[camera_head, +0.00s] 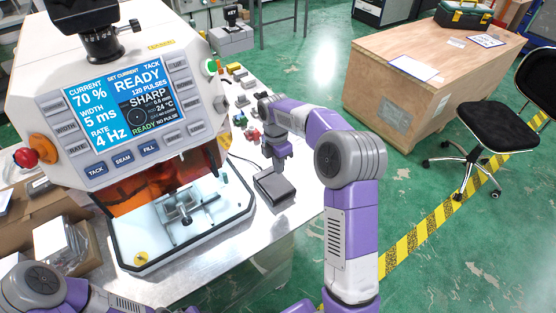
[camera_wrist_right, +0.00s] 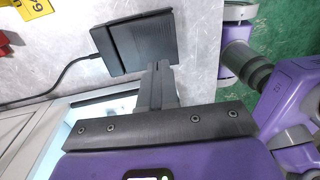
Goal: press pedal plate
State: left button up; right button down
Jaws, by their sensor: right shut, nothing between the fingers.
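The pedal plate (camera_head: 274,189) is a dark grey block with a cable at its back. It sits on the metal table to the right of the welding machine. In the right wrist view the pedal (camera_wrist_right: 132,42) lies just beyond the fingertips. My right gripper (camera_head: 280,167) points down just above the far edge of the pedal, shut and empty. Its closed fingers (camera_wrist_right: 158,72) show near the pedal's edge; I cannot tell whether they touch it. Of my left arm only links show at the lower left; its gripper is out of frame.
The machine (camera_head: 130,115) with its lit screen and open work chamber stands left of the pedal. Several small coloured parts (camera_head: 238,80) lie behind the gripper. A cardboard box (camera_head: 40,240) is at the left. A wooden crate (camera_head: 400,95) and a chair (camera_head: 478,128) stand at the right.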

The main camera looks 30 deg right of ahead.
aim_at(280, 188)
pick_arm(q)
notch_tip(280, 188, down, 2)
jog(key=shift+f+b, duration=0.2)
jog(key=shift+b, duration=0.75)
pick_arm(e)
jog(key=f, duration=0.8)
jog(key=shift+s, duration=0.35)
